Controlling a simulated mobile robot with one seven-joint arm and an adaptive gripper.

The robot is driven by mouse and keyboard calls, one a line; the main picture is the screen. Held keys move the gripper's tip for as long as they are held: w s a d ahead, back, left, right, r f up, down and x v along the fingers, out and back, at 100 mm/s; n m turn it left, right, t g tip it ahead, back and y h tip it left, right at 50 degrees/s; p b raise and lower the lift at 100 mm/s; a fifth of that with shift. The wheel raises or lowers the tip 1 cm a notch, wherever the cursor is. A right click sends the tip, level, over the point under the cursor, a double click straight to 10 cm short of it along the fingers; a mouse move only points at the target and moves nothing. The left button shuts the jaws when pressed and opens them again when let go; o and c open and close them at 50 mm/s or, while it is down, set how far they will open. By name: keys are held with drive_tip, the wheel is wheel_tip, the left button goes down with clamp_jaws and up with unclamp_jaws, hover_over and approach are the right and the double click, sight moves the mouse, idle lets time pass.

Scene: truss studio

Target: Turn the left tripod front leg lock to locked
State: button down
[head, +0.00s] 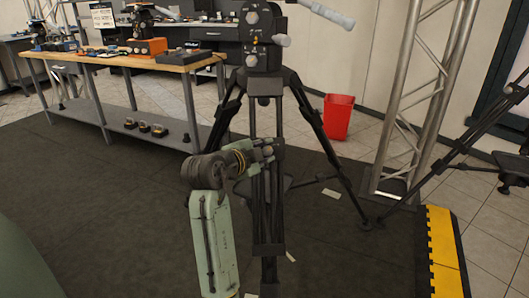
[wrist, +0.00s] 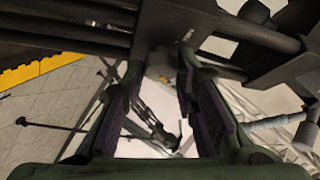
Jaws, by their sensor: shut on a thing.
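The left black tripod (head: 266,86) stands upright in the middle of the head view, its legs spread on the dark floor mat. My gripper (head: 268,150) reaches from the left to its front leg (head: 268,215), at about mid height. In the wrist view my gripper's two fingers (wrist: 162,66) point at dark leg tubes (wrist: 70,40) and are shut on a small greyish part between the tips, which I take to be the front leg lock (wrist: 160,74). The fingers hide much of it, so its turned position cannot be read.
A wooden workbench (head: 130,60) with instruments stands behind at left. A red bin (head: 338,116) and a metal truss (head: 412,100) stand behind at right. Another tripod (head: 450,160) and a yellow-edged black ramp (head: 443,250) are at right. Mat at left is clear.

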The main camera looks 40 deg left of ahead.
drive_tip(key=c, duration=1.3)
unclamp_jaws()
drive_tip(key=v, duration=1.2)
